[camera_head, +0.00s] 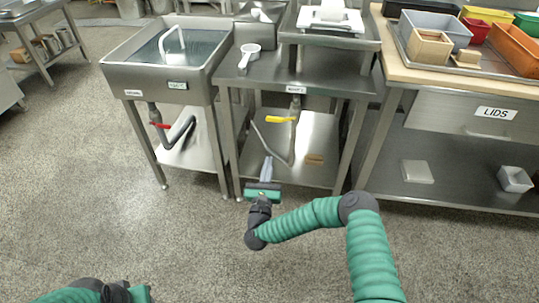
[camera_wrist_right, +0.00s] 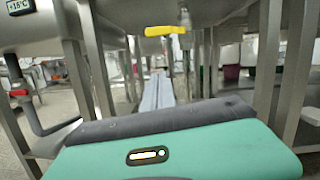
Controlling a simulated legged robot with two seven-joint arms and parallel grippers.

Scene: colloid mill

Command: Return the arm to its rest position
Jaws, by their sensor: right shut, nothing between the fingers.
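My right arm (camera_head: 372,255) reaches forward from the lower right and bends left at its dark elbow. Its gripper (camera_head: 267,163) points away from me, in front of the middle steel table (camera_head: 325,83) and below its top. The grey fingers are together with nothing between them. In the right wrist view the closed fingers (camera_wrist_right: 158,92) point toward the space under the table, apart from the yellow valve handle (camera_wrist_right: 165,30). At the bottom left of the head view, a green and dark part of my left arm (camera_head: 90,290) shows; its gripper cannot be made out.
A steel sink (camera_head: 125,72) with a red-handled drain valve stands left of the middle table. A white strainer-like item (camera_head: 250,50) lies on the table. A bench labelled LIDS (camera_head: 495,113) with coloured bins stands right. The speckled floor (camera_head: 90,180) is clear in front.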

